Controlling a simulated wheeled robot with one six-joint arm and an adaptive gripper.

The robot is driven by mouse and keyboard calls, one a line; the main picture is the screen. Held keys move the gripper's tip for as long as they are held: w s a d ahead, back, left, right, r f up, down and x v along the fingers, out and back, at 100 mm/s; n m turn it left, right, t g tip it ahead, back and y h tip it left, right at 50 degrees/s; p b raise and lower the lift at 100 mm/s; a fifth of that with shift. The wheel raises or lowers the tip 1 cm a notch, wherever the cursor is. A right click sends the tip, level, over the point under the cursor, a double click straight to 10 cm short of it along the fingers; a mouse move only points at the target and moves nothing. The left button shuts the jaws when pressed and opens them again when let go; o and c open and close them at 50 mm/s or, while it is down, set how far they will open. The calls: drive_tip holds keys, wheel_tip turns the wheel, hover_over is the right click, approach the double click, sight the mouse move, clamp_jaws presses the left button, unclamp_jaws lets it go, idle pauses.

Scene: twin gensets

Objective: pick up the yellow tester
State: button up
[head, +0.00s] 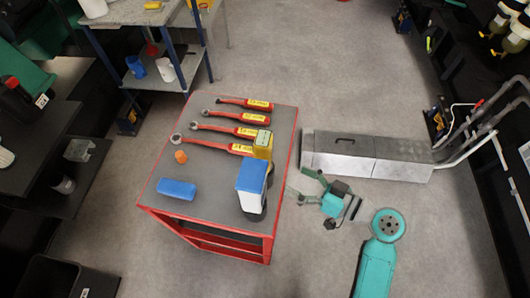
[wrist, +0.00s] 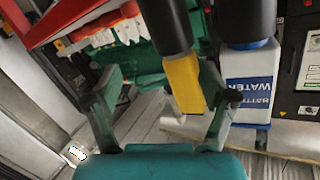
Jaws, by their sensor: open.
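The yellow tester (head: 263,146) stands near the right edge of the red cart's grey top, behind a white and blue bottle (head: 251,180). My gripper (head: 298,184) is open and empty, just off the cart's right side, with its fingers pointing toward the cart. In the wrist view, the yellow tester (wrist: 183,84) shows between the spread fingers (wrist: 160,78), closer to the right finger. A dark cylinder covers or adjoins its upper end. The bottle (wrist: 250,82), labelled as water, is just right of the right finger.
The cart (head: 212,165) also carries several red-handled wrenches (head: 225,130), an orange piece (head: 181,156) and a blue block (head: 177,188). A long grey metal box (head: 365,155) lies on the floor right of the cart. Floor in front is open.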

sight(271, 149)
wheel_tip(271, 149, up, 9)
drive_tip(key=d+n+g+y, duration=0.1)
drive_tip(key=n+g+y, duration=0.2)
drive_tip(key=n+g, duration=0.3)
drive_tip(key=shift+n+t, duration=0.3)
drive_tip(key=shift+n, duration=0.6)
drive_tip(key=a, duration=0.1)
drive_tip(key=w+a, duration=0.1)
drive_tip(key=a, duration=0.3)
drive_tip(key=shift+w+a, duration=0.15)
drive_tip(key=shift+w, duration=0.15)
drive_tip(key=shift+w+a+r, duration=0.1)
drive_tip(key=shift+w+a, duration=0.15)
drive_tip(key=shift+a, duration=0.6)
drive_tip(key=shift+w+a+r, duration=0.15)
drive_tip(key=shift+w+a, duration=0.1)
drive_tip(key=shift+a, duration=0.65)
drive_tip(key=shift+w+a+r, duration=0.1)
drive_tip(key=shift+w+a, duration=0.15)
drive_tip(key=shift+a, duration=0.6)
drive_tip(key=c, duration=1.4)
